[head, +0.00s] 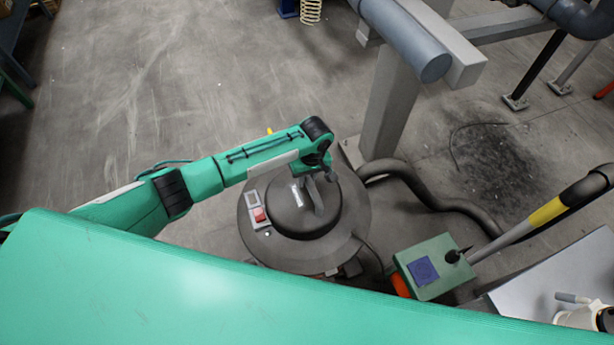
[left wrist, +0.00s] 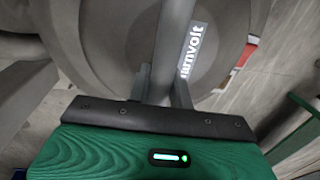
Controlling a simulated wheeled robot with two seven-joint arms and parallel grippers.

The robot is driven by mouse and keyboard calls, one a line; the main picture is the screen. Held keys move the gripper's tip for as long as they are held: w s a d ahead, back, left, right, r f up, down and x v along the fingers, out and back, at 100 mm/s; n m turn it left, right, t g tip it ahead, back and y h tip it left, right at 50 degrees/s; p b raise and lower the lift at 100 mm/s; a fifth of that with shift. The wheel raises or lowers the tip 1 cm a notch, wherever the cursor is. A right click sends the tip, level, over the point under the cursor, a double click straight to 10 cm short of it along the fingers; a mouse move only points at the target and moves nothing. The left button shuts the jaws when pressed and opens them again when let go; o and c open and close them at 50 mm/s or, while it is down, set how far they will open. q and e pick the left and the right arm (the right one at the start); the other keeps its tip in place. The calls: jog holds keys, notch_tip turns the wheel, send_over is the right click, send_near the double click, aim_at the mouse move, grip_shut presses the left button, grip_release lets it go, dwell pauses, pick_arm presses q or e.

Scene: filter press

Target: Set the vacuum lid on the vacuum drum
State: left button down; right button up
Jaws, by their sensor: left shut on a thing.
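The vacuum lid (head: 345,225) is a dark grey round cover with a raised dome, a grey bar handle (head: 314,196) and a red switch on a pale plate. My left gripper (head: 325,174) is over the dome. In the left wrist view, its two fingers (left wrist: 161,90) stand on either side of the lid's handle (left wrist: 172,50), shut on it. White lettering shows on the lid's dome there. The vacuum drum is mostly hidden under the lid and behind my green body; I cannot tell whether the lid is seated on it. My right gripper is not in view.
A dark hose (head: 425,190) curves right from beside the lid, past a grey steel post (head: 385,110). A green box with a blue panel (head: 436,280) and a yellow-black handle (head: 550,210) stand to the right. Open concrete floor lies to the left.

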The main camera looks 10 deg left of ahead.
pick_arm(q)
jog(key=shift+f, duration=0.9)
jog(key=c, duration=1.2)
grip_release()
jog(key=shift+o, duration=0.2)
jog(key=shift+s+f, duration=0.1)
jog(key=shift+f, duration=0.1)
notch_tip(320, 180, up, 14)
jog(key=w+d, duration=0.1)
jog(key=shift+w+d+p, duration=0.15)
jog(key=shift+w+p, duration=0.05)
jog(key=shift+p, duration=0.1)
